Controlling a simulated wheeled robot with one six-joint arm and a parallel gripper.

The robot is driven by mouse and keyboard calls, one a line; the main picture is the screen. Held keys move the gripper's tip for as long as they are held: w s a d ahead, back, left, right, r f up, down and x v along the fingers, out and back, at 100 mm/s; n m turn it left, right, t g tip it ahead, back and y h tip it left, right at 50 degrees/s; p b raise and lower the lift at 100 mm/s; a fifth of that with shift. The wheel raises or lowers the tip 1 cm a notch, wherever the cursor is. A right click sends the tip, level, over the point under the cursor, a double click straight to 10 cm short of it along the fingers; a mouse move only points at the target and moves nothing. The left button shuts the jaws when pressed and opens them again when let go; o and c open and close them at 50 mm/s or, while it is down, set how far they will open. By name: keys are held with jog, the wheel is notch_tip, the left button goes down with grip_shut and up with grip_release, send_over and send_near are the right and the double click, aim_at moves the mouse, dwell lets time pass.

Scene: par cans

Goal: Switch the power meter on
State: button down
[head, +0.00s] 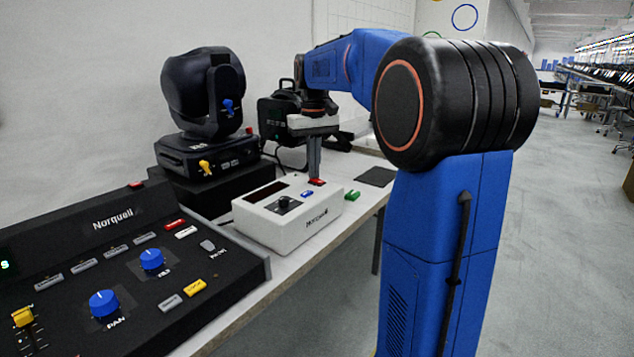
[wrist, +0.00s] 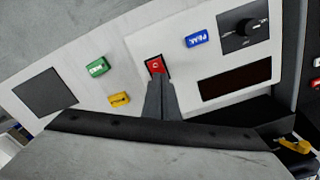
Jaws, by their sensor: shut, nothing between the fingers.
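The power meter (head: 280,228) is a white box marked Norquell on the bench, with a black knob (head: 288,203) and a dark display (wrist: 235,80). A blue button marked PEAK (wrist: 197,39) sits on its top. A red rocker switch (wrist: 155,66) is set in the top near one edge; it also shows in the head view (head: 317,182). My gripper (head: 314,174) points down with its fingers shut and empty. In the wrist view its fingertips (wrist: 157,79) are right at the red switch, covering part of it. I cannot tell whether they touch it.
A green block (wrist: 97,66) and a yellow block (wrist: 119,99) lie on the bench beside the meter, near a dark square pad (head: 376,177). A black Norquell console (head: 130,270) stands at the left. A black moving-head lamp (head: 205,100) stands behind the meter.

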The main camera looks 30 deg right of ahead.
jog(key=shift+f, duration=0.25)
notch_tip(320, 180, up, 7)
dwell(1.2)
jog(key=shift+s, duration=0.1)
dwell(0.4)
